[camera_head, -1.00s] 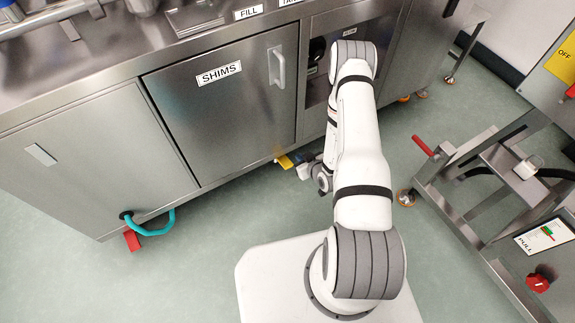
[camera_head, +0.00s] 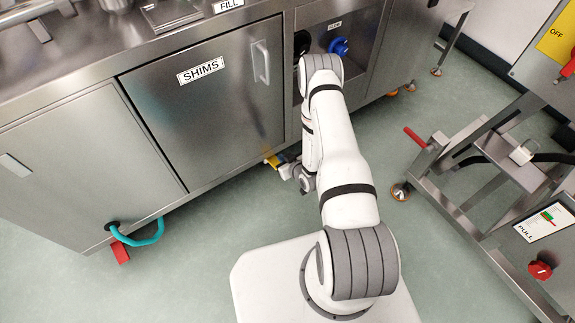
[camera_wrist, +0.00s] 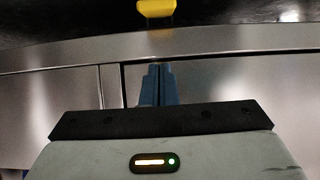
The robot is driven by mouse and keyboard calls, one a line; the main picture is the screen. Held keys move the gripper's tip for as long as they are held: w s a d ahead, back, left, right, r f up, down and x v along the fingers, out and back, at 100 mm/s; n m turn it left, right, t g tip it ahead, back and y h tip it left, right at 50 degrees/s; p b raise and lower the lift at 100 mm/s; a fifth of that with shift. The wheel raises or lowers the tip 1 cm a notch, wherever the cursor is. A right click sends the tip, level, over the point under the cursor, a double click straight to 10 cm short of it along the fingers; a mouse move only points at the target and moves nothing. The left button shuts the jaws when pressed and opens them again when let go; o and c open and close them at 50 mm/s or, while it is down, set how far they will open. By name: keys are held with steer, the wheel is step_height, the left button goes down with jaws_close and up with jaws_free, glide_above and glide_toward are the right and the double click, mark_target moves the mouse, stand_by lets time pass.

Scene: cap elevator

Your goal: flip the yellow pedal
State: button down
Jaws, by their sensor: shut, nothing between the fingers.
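The yellow pedal (camera_head: 272,161) sticks out low under the front of the steel cabinet, just left of my gripper. In the wrist view the yellow pedal (camera_wrist: 157,8) is at the top edge, beyond the fingertips and partly cut off by the frame. My gripper (camera_wrist: 158,70) has blue fingers that are shut together with nothing between them. In the head view my gripper (camera_head: 281,163) is low by the pedal, partly hidden behind my wrist. A gap shows between fingertips and pedal in the wrist view; I cannot tell how far apart they are in depth.
The cabinet door marked SHIMS (camera_head: 205,100) is shut above the pedal. A teal hose (camera_head: 140,236) and a red pedal (camera_head: 121,253) are at the cabinet's left base. A steel frame with a red handle (camera_head: 415,137) stands at right. Green floor between is clear.

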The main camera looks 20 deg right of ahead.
mark_target(274, 162)
steer(key=b+x, duration=0.1)
steer(key=x, duration=0.3)
steer(key=shift+s+f, duration=0.1)
steer(key=shift+f, duration=0.05)
steer(key=shift+s+d+f+b, duration=0.1)
steer(key=shift+s+f+b, duration=0.1)
steer(key=shift+f+b, duration=0.3)
steer(key=shift+s+d+f+b, duration=0.1)
steer(key=shift+s+f+b, duration=0.15)
steer(key=shift+f, duration=0.45)
steer(key=shift+s+f, duration=0.2)
steer(key=shift+f, duration=0.25)
steer(key=shift+s, duration=0.1)
